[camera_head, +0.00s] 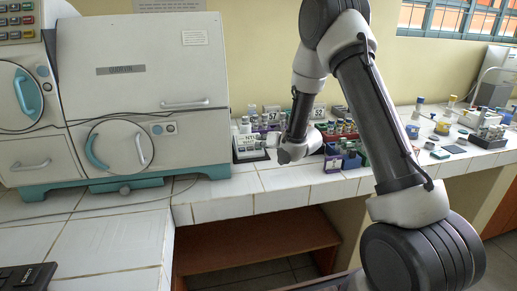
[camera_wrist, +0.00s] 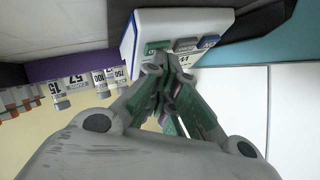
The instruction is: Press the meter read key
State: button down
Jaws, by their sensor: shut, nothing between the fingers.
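The meter (camera_wrist: 180,22) is a small white box near the top of the wrist view. The fingers hide part of the meter's face. In the head view the meter (camera_head: 246,146) stands on the tiled counter, left of my wrist.
Racks of numbered vials (camera_wrist: 88,82) stand beside the meter, close to my gripper. The large incubator (camera_head: 140,75) is left of the meter in the head view. Bottles and dishes (camera_head: 440,125) lie on the right counter. The tiled counter front (camera_head: 225,205) is clear.

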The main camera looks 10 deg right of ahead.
jog(key=shift+s+r, duration=0.35)
jog(key=shift+r, duration=0.35)
jog(key=shift+r, duration=0.1)
jog(key=r, duration=0.1)
jog(key=s+r, duration=0.1)
jog(key=r, duration=0.1)
jog(key=s+r, duration=0.1)
jog(key=shift+s+r, duration=0.15)
dwell(0.3)
dwell(0.4)
